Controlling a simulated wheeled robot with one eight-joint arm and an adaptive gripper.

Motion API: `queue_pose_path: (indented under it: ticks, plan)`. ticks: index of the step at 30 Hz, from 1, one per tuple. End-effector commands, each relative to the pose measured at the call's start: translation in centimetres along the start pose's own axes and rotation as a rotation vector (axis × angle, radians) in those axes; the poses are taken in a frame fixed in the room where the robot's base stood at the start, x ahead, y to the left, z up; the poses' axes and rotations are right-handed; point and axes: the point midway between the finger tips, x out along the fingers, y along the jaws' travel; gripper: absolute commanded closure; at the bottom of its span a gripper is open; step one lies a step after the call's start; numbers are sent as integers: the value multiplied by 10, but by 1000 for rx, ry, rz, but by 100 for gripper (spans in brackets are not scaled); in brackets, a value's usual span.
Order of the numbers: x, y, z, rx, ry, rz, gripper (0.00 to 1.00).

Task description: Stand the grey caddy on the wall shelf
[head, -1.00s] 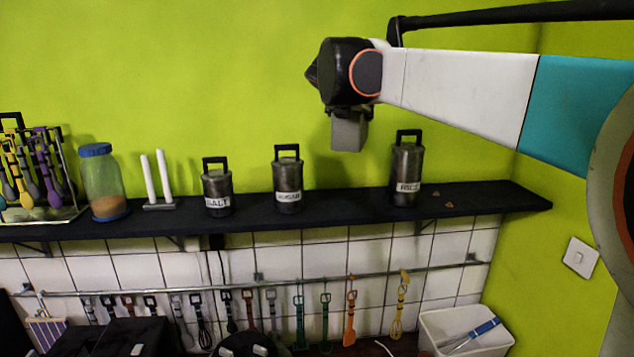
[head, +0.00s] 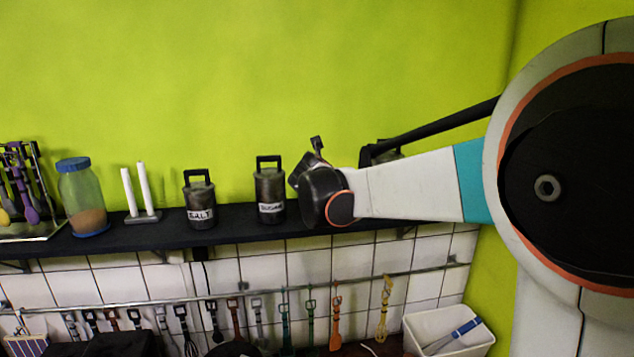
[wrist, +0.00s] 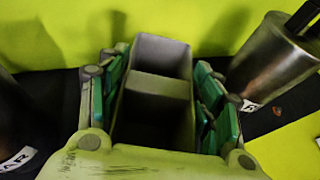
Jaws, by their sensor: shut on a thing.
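The grey caddy (wrist: 160,52) is an open-topped box with a divider, seen from above in the wrist view. My gripper (wrist: 161,75) has its green-padded fingers closed on the caddy's two sides. In the head view my gripper (head: 318,192) is in front of the wall shelf (head: 120,236), just right of the sugar canister, and hides the caddy. The shelf is a long black board on the green wall. In the wrist view the caddy is between two canisters, above or at the shelf; its underside is hidden, so I cannot tell whether it touches.
The sugar canister (head: 270,192) is close left of my gripper. The rice canister (wrist: 272,58) is to the right, mostly behind my arm in the head view. The salt canister (head: 200,203), white candles (head: 147,190) and blue-lidded jar (head: 82,195) stand further left. Utensils hang from a rail below.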

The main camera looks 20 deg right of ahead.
Motion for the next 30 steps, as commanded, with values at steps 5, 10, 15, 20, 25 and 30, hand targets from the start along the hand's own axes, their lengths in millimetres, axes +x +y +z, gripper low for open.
queue_pose_path:
  ticks: [5, 10, 15, 20, 25, 30]
  plan:
    - [3, 0, -7, 0, -1, 0, 95]
    - [3, 0, -7, 0, 0, 0, 95]
    - [4, 0, -10, 0, 0, 0, 36]
    - [4, 0, -10, 0, 0, 0, 20]
    - [4, 0, -10, 0, 0, 0, 20]
    - [3, 0, -7, 0, 0, 0, 20]
